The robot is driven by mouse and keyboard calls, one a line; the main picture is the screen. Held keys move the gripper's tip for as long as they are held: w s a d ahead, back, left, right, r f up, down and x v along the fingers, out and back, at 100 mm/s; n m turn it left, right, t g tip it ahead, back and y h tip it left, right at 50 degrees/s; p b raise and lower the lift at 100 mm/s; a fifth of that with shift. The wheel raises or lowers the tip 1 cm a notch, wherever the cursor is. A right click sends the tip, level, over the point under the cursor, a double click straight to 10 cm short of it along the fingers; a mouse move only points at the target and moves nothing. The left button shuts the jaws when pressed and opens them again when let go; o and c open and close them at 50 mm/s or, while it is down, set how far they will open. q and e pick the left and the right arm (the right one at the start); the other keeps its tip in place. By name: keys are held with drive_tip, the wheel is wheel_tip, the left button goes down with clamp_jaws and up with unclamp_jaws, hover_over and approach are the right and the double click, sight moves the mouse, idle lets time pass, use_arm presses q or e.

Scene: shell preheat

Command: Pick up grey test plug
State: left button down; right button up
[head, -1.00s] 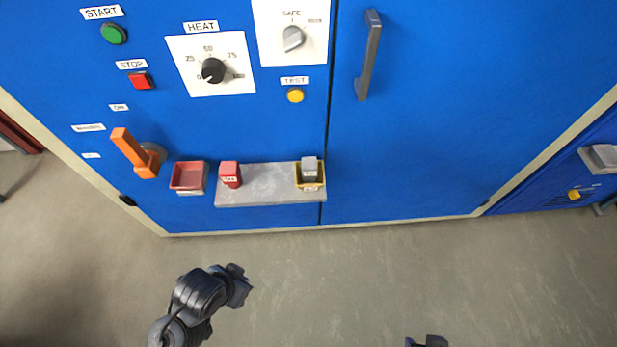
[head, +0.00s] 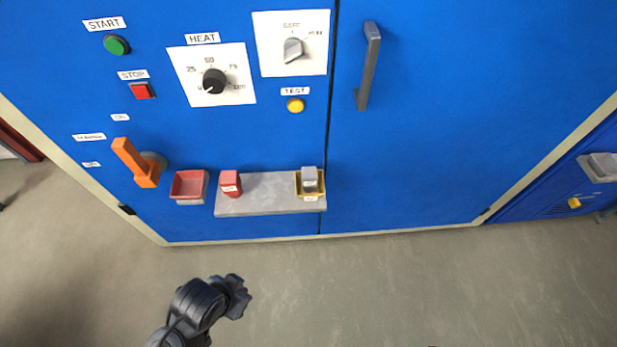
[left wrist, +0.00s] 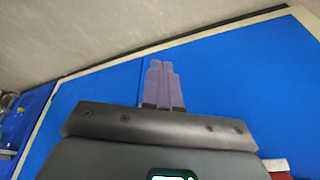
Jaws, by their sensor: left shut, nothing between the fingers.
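The grey test plug (head: 309,179) stands in a yellow holder (head: 300,194) at the right end of a small grey shelf (head: 262,196) on the blue cabinet front. My left gripper (head: 243,297) is low in the head view, below and to the left of the plug and well apart from it. In the left wrist view its fingers (left wrist: 163,84) are together and empty, with blue panel and floor behind them. The plug cannot be made out in the left wrist view. My right gripper is not in view.
A red plug (head: 231,184) stands at the shelf's left end. Left of the shelf are an empty red holder (head: 188,186) and an orange lever handle (head: 136,162) that sticks out. A yellow test button (head: 295,106) sits above the shelf. The floor before the cabinet is clear.

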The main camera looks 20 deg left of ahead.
use_arm(q)
drive_tip(key=c, duration=0.6)
unclamp_jaws()
drive_tip(key=shift+o, duration=0.2)
